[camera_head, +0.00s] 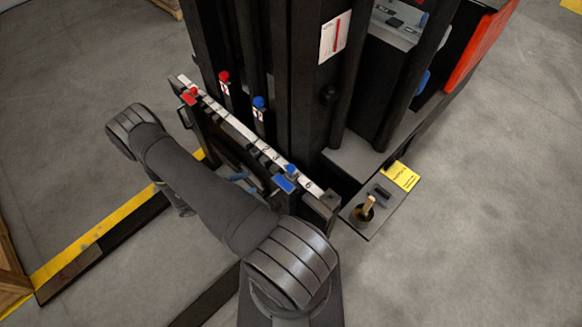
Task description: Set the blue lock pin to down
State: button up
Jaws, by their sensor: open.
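A blue part (286,182) with a small upright knob sits on the white numbered rail (240,128), toward its right end. A second blue knob (259,102) stands upright behind the rail, above a small white label. I cannot tell for sure which one is the lock pin, or whether either is up or down. My arm crosses in front of the rail's lower side, from bottom centre to upper left. My gripper does not show; the arm's own links may hide it.
A dark forklift mast (290,60) stands behind the rail. Red counterparts, a knob (224,76) and a clamp (189,96), are at left. A side plate (372,210) carries a brass-coloured peg and yellow label. A yellow floor line runs at left; the floor at right is clear.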

aim_at(291, 167)
jog(key=x, duration=1.7)
jog(key=shift+c, duration=0.2)
